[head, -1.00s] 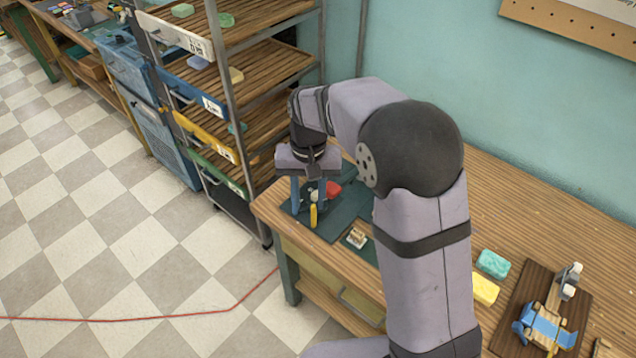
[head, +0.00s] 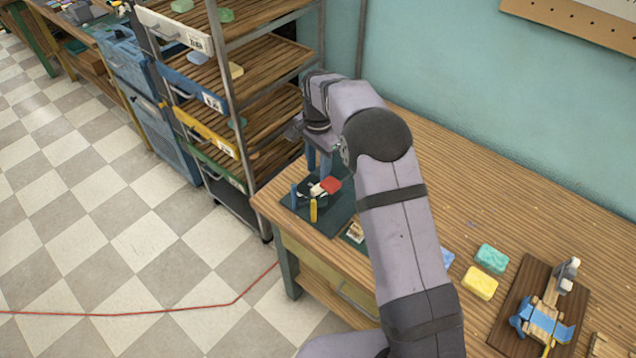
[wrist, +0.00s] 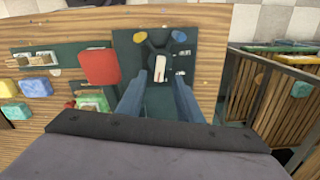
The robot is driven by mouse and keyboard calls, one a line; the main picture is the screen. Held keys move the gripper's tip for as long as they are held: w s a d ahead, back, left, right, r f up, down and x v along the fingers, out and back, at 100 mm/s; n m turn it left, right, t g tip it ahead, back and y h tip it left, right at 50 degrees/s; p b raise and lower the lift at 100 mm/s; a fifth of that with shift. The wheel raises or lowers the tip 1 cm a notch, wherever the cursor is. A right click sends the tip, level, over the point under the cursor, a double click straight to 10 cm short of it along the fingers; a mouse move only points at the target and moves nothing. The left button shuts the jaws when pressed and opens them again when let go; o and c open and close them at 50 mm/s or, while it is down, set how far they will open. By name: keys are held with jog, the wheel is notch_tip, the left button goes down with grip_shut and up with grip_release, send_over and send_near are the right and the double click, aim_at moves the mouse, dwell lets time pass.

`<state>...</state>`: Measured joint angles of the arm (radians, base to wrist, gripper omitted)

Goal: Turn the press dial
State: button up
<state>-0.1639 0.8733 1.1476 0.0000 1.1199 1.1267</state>
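The press (head: 318,203) stands on a dark green mat (head: 331,223) at the table's left end. Its dark dial (wrist: 159,50), with a white bar tipped in red, shows in the wrist view. A yellow post (wrist: 139,37) and a blue post (wrist: 179,36) stand at its far side there. A red block (wrist: 98,66) sits to the left of the dial; it also shows in the head view (head: 331,185). My gripper (wrist: 160,82) is open, its blue fingers apart on either side of the dial in the wrist view. Contact with the dial cannot be made out.
A shelf rack (head: 235,100) stands just left of the table. Yellow (head: 480,283) and green (head: 492,258) soap blocks and a wooden board (head: 520,300) bearing a blue device lie to the right. Small items sit on the mat in the wrist view.

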jog(key=p, duration=0.3)
send_over(317, 199)
jog(key=shift+w+d+f, duration=0.1)
jog(key=shift+w+f, duration=0.1)
jog(key=shift+f, duration=1.55)
jog(key=shift+w+d+f, duration=0.1)
jog(key=shift+w+f, duration=0.05)
jog(key=shift+f, duration=1.55)
grip_shut()
